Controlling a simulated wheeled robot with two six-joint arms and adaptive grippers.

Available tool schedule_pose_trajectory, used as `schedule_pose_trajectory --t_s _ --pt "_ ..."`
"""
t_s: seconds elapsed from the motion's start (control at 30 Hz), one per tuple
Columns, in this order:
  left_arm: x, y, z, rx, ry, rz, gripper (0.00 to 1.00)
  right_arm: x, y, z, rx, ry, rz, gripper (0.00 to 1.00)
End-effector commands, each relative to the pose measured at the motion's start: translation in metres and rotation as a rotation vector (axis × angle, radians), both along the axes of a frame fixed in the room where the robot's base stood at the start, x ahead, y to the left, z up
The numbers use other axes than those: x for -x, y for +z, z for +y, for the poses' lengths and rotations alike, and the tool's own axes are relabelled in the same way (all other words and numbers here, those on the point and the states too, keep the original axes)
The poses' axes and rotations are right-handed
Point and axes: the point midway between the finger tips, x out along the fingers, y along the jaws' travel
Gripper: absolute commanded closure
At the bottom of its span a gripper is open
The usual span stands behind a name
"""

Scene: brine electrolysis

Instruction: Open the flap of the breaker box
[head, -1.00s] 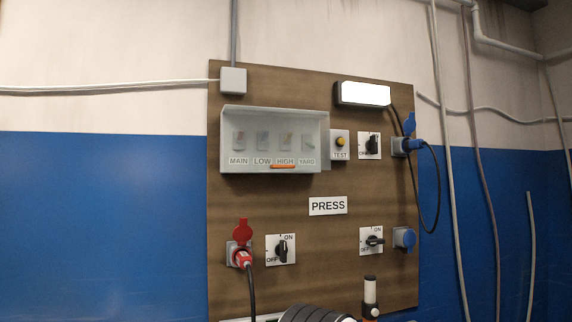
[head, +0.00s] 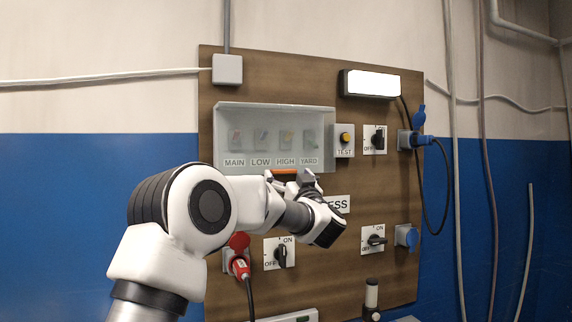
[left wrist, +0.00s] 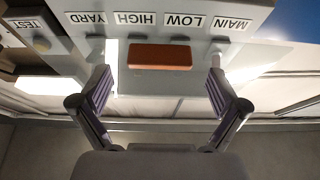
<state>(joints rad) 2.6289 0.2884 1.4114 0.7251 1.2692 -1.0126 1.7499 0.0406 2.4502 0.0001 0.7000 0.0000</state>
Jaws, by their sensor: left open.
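The breaker box (head: 226,111) is a grey case on the wooden board with a translucent front flap (head: 272,121), which is down over several switches. Labels MAIN, LOW, HIGH and YARD run along its lower part. An orange handle (head: 284,171) sits at the flap's lower edge, partly hidden by my gripper; in the left wrist view the orange handle (left wrist: 160,57) shows upside down. My left gripper (head: 290,176) is just below the handle. In the left wrist view its open fingers (left wrist: 160,85) stand on either side of the handle, apart from it. My right gripper is not in view.
A TEST button box (head: 343,140) sits right of the breaker box. Rotary switches (head: 375,139), a red plug (head: 240,266) and blue sockets (head: 406,237) are on the board. A PRESS sign is partly hidden by my left arm. Black cables hang at the right.

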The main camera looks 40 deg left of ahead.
Motion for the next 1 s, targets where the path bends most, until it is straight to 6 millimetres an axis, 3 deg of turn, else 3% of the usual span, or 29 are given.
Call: schedule_pose_trajectory --t_s 0.1,0.37,0.47,0.6,0.63,1.0 --pt "-0.0063 0.0069 0.0117 0.001 -0.001 0.002 0.02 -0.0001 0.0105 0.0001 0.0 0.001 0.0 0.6" --pt "-0.0081 0.0053 0.0143 0.0 -0.001 0.002 0.02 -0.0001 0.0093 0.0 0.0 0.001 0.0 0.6" --pt "-0.0081 0.0053 0.0142 0.0 -0.002 0.002 0.34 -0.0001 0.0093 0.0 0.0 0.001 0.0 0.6" --pt "-0.0081 0.0054 0.014 0.0 -0.002 0.002 0.84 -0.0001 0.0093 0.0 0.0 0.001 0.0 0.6" --pt "-0.0081 0.0055 0.014 0.0 -0.002 0.002 0.9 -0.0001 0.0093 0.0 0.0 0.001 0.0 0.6" --pt "-0.0069 0.0063 0.012 0.0 -0.003 0.001 0.9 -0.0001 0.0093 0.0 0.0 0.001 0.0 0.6"
